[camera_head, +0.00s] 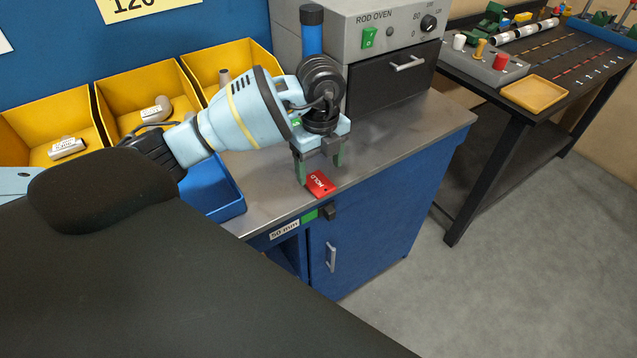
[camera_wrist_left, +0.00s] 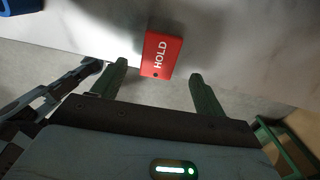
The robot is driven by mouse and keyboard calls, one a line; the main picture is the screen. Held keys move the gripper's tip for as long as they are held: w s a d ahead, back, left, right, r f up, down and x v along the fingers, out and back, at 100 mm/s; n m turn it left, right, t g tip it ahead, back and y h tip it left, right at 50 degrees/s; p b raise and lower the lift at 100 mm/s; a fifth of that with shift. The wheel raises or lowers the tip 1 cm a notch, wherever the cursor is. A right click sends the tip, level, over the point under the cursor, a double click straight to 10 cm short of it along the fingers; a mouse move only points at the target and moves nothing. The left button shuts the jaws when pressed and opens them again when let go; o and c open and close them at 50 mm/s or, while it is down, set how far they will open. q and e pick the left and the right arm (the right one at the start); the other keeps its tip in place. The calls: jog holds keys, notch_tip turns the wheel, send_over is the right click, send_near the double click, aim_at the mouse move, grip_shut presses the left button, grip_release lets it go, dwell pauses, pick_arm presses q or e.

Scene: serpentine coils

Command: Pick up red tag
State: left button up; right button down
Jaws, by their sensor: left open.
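The red tag (camera_head: 320,185), lettered HOLD, lies flat on the grey metal worktop (camera_head: 408,129) near its front edge. My left gripper (camera_head: 319,168) points down over the tag, with its two green fingers apart and nothing held. In the left wrist view the tag (camera_wrist_left: 161,55) sits between and slightly beyond the open fingertips (camera_wrist_left: 158,72), and no finger is seen touching it. The exact height of the fingers above the worktop cannot be told. My right gripper is not in view.
A rod oven (camera_head: 385,60) stands behind on the worktop. Yellow bins (camera_head: 120,90) with white-labelled parts and a blue bin (camera_head: 212,190) are at left. A green and black fitting (camera_head: 322,213) is on the front edge. A black table (camera_head: 560,60) with a yellow tray (camera_head: 535,94) stands at right.

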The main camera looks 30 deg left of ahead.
aim_at(318, 182)
pick_arm(q)
jog(key=shift+a+f, duration=0.15)
jog(key=shift+f, duration=1.75)
jog(key=c, duration=1.1)
